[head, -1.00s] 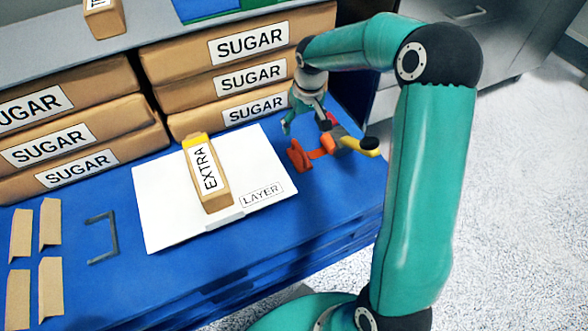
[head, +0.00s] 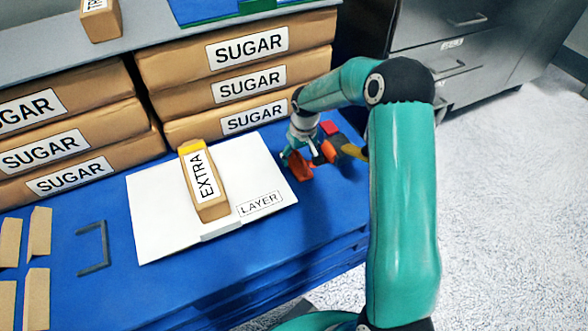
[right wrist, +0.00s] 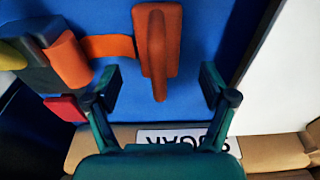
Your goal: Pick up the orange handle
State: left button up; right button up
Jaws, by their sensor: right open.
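The orange handle (head: 298,166) stands on the blue table just right of the white LAYER board. In the right wrist view the handle (right wrist: 156,50) is an upright bar on a flat orange plate, joined to an orange strip on its left. My right gripper (right wrist: 162,82) is open, with one finger on each side of the handle's near end and clear gaps to both. In the head view my right gripper (head: 302,156) is down over the handle and partly covers it. My left gripper is not in view.
A dark block with orange and yellow parts (right wrist: 60,60) and a red piece (right wrist: 66,108) lie close left of the gripper there. The white board (head: 160,225) carries a box marked EXTRA (head: 203,185). Stacked SUGAR packs (head: 245,85) stand behind.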

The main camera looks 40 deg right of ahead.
aim_at(298, 164)
jog(key=f, duration=0.1)
jog(key=w+f+b, duration=0.1)
jog(key=f, duration=0.1)
jog(key=shift+d+f, duration=0.15)
jog(key=shift+f, duration=0.15)
jog(key=c, duration=1.4)
